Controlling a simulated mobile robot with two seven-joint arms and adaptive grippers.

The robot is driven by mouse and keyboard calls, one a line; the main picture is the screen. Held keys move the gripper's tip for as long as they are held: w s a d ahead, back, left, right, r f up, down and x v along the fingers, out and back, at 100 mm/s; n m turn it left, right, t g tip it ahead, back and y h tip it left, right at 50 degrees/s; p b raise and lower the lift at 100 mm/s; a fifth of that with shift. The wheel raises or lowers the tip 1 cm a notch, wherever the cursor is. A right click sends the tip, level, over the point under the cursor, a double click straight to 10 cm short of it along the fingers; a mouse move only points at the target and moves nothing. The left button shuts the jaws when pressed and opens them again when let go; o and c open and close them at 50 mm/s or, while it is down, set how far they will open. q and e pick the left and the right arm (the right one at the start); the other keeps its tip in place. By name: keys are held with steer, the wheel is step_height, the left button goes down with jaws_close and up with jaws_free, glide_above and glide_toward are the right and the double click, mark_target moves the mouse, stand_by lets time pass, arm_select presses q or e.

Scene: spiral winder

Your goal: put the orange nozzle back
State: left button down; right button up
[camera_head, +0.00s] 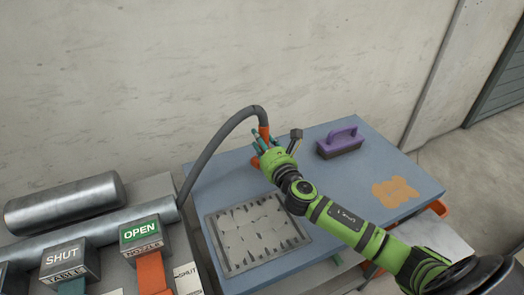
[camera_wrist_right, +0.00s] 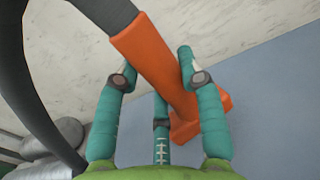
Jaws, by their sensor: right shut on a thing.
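My right gripper (camera_head: 260,143), green with teal fingers, is over the far part of the blue table and is shut on the orange nozzle (camera_head: 264,133). A grey hose (camera_head: 217,138) arches from the nozzle down to the left side. In the right wrist view the nozzle (camera_wrist_right: 155,48) runs diagonally between the teal fingers (camera_wrist_right: 155,85), with its wider orange end (camera_wrist_right: 187,125) at the lower right. The grip contact is partly hidden. My left gripper is not in view.
A purple-handled brush (camera_head: 340,142) stands on the blue table (camera_head: 330,190), near an orange-brown patch (camera_head: 394,191). A square tray with dark marks (camera_head: 217,238) lies at front left. Boxes labelled SHUT (camera_head: 65,260) and OPEN (camera_head: 140,233) and metal cylinders (camera_head: 65,203) are at the left.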

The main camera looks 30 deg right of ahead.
step_height(320, 180, down, 4)
steer(key=shift+r+b, duration=0.25)
steer(key=shift+b, duration=0.1)
steer(key=shift+f, duration=0.1)
steer(key=o, duration=1.2)
